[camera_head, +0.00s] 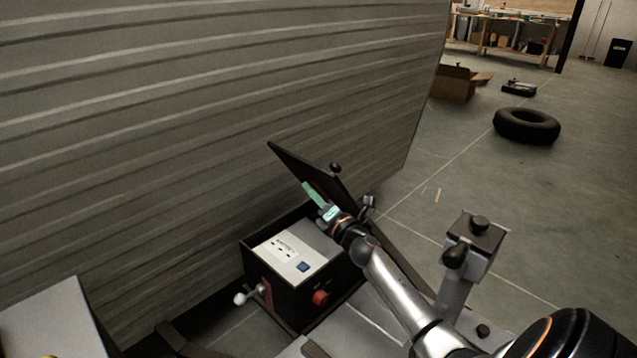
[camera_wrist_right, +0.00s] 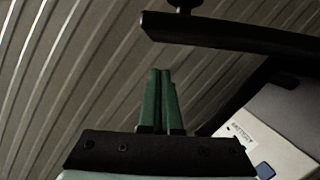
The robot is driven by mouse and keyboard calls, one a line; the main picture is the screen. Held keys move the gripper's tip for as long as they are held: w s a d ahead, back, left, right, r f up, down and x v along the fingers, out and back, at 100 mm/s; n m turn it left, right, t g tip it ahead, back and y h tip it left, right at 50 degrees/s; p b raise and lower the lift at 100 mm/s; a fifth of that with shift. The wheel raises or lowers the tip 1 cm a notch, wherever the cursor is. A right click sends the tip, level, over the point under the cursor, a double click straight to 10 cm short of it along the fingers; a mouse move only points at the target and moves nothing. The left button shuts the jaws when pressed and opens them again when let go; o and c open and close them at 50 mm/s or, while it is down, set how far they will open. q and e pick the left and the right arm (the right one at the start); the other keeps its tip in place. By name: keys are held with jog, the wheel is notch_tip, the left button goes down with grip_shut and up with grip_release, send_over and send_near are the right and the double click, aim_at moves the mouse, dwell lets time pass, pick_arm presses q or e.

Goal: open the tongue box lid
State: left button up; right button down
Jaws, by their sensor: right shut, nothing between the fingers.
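The black tongue box (camera_head: 268,285) stands beside the ribbed wall. Its dark lid (camera_head: 290,160) is raised and tilted, with a black knob (camera_head: 335,168) near its edge. Inside the box is a white panel (camera_head: 285,252) with a label and a blue part. My right gripper (camera_head: 308,188) is shut and empty, its green fingers at the underside of the raised lid. In the right wrist view, the closed fingers (camera_wrist_right: 160,100) point towards the lid's edge (camera_wrist_right: 230,36); I cannot tell whether they touch it. My left gripper is out of view.
The corrugated wall (camera_head: 200,110) rises close behind the box. A red knob (camera_head: 320,297) and a white-ended lever (camera_head: 241,298) stick out of the box. A post with black knobs (camera_head: 462,270) stands to the right. A tire (camera_head: 526,126) lies on open floor beyond.

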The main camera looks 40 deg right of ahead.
jog(key=d+r, duration=0.1)
jog(key=d, duration=0.1)
jog(key=shift+d+r, duration=0.3)
jog(key=shift+r, duration=0.1)
jog(key=d+r, duration=0.1)
jog(key=d+r+p, duration=0.1)
jog(key=d, duration=0.1)
jog(key=shift+w+d+r, duration=0.15)
jog(key=shift+d+r, duration=0.1)
jog(key=shift+r, duration=0.05)
jog(key=shift+a+f, duration=0.1)
jog(key=shift+f, duration=0.1)
